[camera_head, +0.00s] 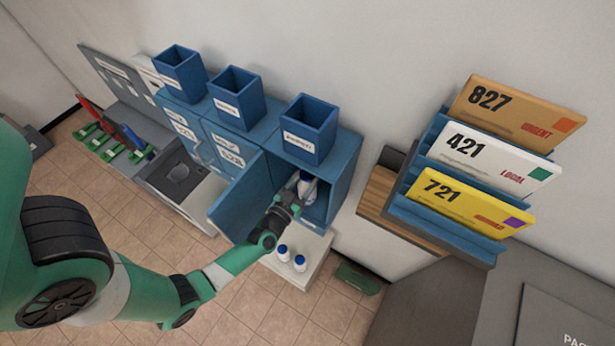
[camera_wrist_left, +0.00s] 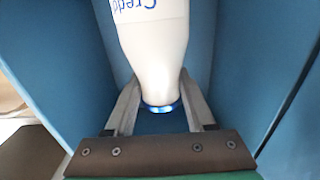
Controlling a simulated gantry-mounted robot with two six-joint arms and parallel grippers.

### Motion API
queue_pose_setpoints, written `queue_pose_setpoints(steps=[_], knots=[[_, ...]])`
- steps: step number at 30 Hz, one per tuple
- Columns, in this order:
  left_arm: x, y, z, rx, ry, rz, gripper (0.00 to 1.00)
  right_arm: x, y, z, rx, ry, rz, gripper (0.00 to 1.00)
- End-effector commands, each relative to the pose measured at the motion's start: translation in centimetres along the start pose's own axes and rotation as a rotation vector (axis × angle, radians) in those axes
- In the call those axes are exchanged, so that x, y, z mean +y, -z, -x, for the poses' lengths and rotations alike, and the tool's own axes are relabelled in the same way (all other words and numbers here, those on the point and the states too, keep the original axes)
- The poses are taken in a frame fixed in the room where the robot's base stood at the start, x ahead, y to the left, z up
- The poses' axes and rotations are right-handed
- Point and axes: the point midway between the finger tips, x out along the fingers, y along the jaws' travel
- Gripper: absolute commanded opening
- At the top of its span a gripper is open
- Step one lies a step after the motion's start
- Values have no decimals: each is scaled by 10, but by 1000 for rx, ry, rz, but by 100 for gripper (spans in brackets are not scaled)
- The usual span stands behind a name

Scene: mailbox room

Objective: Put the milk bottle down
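The milk bottle (camera_head: 306,187), white with a blue cap, is inside the open blue mailbox compartment (camera_head: 342,170). My left gripper (camera_head: 291,203) reaches into this compartment from the front. In the left wrist view the white bottle (camera_wrist_left: 155,55) lies between my two fingers (camera_wrist_left: 158,95), which press against both its sides near the blue-ringed cap end. Part of its blue lettering shows. Whether its base touches the compartment floor is hidden. My right gripper is not in view.
The blue compartment door (camera_head: 241,205) stands open left of my gripper. Two more blue-capped bottles (camera_head: 283,252) (camera_head: 300,263) stand on a white surface (camera_head: 312,246) below. Blue bins (camera_head: 309,130) stand on top of the mailboxes. A letter rack (camera_head: 440,222) is at the right.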

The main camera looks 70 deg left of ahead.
Motion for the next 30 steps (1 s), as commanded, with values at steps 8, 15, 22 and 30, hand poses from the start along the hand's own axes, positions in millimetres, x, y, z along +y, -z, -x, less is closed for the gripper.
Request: queue_pose_setpoints(steps=[8, 15, 22, 30], knots=[[0, 0, 0, 0, 0, 0, 85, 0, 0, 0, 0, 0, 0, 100], [0, 5, 0, 0, 0, 0, 85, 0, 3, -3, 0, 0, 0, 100], [1, 4, 42, -5, -5, -2, 85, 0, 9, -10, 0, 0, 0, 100], [2, 4, 104, -3, -8, -1, 85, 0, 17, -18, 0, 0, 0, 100]])
